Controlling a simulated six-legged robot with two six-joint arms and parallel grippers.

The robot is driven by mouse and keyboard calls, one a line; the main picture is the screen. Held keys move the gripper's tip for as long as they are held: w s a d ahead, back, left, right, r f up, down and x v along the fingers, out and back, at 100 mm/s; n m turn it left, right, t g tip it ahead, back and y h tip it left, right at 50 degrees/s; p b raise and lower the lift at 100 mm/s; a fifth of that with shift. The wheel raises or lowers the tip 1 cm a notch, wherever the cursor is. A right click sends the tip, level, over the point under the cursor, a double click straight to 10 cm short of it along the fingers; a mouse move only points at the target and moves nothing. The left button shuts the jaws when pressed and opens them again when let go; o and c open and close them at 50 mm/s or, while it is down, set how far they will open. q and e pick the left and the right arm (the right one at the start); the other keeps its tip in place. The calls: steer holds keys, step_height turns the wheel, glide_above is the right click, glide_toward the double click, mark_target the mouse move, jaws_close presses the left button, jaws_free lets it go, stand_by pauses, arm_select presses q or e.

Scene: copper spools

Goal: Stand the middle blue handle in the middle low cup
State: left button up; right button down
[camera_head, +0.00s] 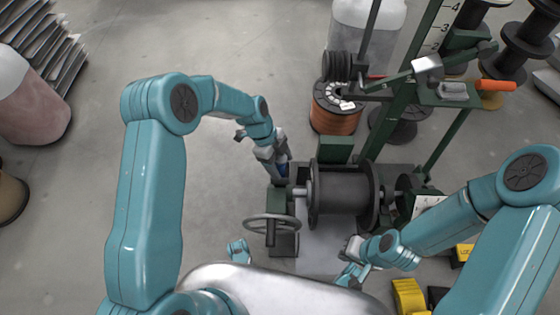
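My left gripper (279,163) points down beside the left end of the dark spool on the winding machine. A small dark blue handle (284,170) shows at its fingertips, and the gripper looks shut on it; most of the handle is hidden by the fingers. My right gripper (350,248) is low, in front of the spool, and too small to tell whether it is open or shut. I cannot make out the low cups or any other blue handles in this view.
A large dark spool (343,190) sits on the winding machine, with a grey handwheel (270,224) at its front left. A copper spool (335,112) stands behind. A green post (405,85) rises at the right. Yellow blocks (408,297) lie front right.

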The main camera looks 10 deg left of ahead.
arm_select(q)
steer(key=p+v, duration=0.5)
steer(key=v, duration=1.1)
steer(key=shift+r, duration=0.2)
steer(key=shift+a, duration=0.1)
